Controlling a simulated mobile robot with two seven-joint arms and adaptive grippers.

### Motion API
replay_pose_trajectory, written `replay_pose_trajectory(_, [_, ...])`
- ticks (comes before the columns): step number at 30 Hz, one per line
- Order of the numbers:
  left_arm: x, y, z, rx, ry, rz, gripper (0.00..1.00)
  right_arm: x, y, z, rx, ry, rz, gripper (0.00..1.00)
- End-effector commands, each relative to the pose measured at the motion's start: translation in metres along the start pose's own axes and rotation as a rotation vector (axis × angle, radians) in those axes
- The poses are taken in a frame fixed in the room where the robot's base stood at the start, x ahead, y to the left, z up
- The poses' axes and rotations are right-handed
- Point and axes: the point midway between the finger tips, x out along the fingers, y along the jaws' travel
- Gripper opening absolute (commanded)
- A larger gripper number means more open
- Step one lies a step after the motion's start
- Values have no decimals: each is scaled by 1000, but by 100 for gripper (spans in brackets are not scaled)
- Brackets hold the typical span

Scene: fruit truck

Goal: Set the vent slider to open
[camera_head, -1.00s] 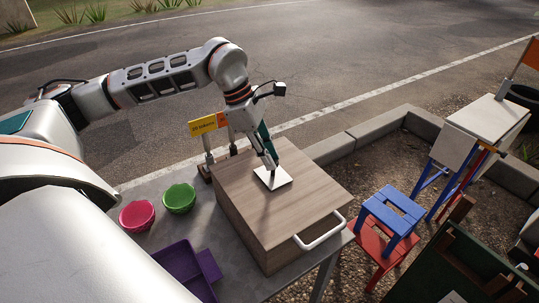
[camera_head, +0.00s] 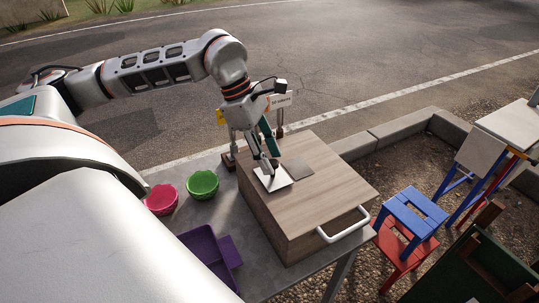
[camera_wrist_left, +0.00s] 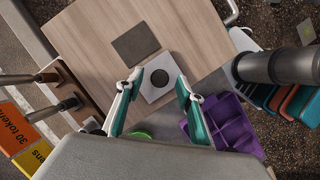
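A wooden box (camera_head: 335,183) stands on a grey table. On its top lies a white square plate (camera_head: 279,183), which looks like the vent slider, with a dark square patch (camera_head: 298,169) beside it. In the left wrist view the plate (camera_wrist_left: 155,94) has a dark round spot in its middle, and the dark patch (camera_wrist_left: 136,44) lies bare next to it. My left gripper (camera_head: 267,168) is low over the plate. In the left wrist view its two fingers (camera_wrist_left: 160,78) are apart, one on each side of the plate. Whether they touch it is unclear. My right gripper is not in view.
A white handle (camera_head: 343,225) sticks out from the box's front. Pink (camera_head: 161,199) and green (camera_head: 202,184) bowls and a purple tray (camera_head: 207,247) stand left of it. A blue stool (camera_head: 412,213) is at the right.

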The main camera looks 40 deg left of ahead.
Motion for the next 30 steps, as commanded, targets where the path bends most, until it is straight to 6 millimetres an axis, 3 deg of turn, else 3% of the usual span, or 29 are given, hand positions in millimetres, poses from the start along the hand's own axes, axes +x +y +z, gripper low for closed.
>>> replay_pose_trajectory(11, [-6,0,0,-1,0,1,37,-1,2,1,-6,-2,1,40])
replay_pose_trajectory(24, [-86,1,0,-2,-1,4,37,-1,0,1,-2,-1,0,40])
replay_pose_trajectory(30, [-112,1,0,0,0,2,37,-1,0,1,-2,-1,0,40])
